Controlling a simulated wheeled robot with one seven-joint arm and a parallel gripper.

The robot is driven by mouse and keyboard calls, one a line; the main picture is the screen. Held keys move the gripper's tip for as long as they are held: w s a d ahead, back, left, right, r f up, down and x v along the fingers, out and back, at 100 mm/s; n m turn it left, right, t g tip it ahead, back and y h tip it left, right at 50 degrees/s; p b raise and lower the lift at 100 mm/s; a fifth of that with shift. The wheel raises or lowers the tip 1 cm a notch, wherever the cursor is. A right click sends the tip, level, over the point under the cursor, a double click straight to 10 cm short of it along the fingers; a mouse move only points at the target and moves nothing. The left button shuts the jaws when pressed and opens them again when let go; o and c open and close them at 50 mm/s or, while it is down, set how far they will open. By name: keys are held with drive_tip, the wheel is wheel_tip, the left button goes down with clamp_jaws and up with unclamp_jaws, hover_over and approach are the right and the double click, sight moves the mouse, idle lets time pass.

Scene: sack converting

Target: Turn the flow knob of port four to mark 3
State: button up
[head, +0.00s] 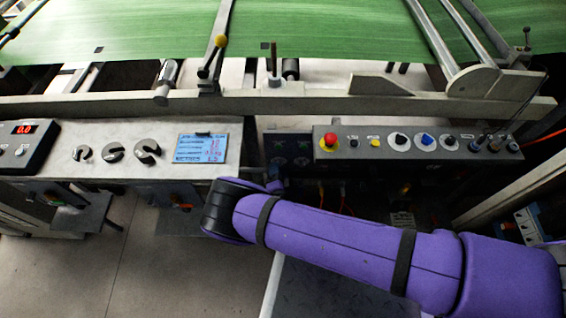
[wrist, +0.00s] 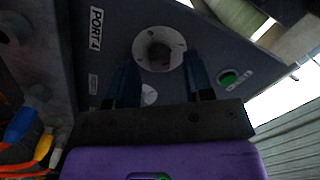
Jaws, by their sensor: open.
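In the wrist view a dark panel carries a white label reading PORT 4 (wrist: 97,28). To the right of the label is a round dark flow knob (wrist: 158,50) on a pale dial plate with small dots. Its pointer and the mark numbers cannot be read. My gripper (wrist: 160,65) is open, its two blue fingers apart, with the knob between and just beyond the tips. I cannot tell whether either finger touches it. In the head view my purple arm hides most of the gripper.
A green button (wrist: 230,77) sits right of the knob on the same panel. Blue and yellow connectors (wrist: 20,124) are at the lower left. In the head view a control box with a red button (head: 330,140) stands above my arm; a blue display (head: 201,148) is to its left.

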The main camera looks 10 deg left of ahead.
drive_tip(key=shift+w+a, duration=0.1)
drive_tip(key=shift+w, duration=0.25)
drive_tip(key=shift+c, duration=0.5)
clamp_jaws()
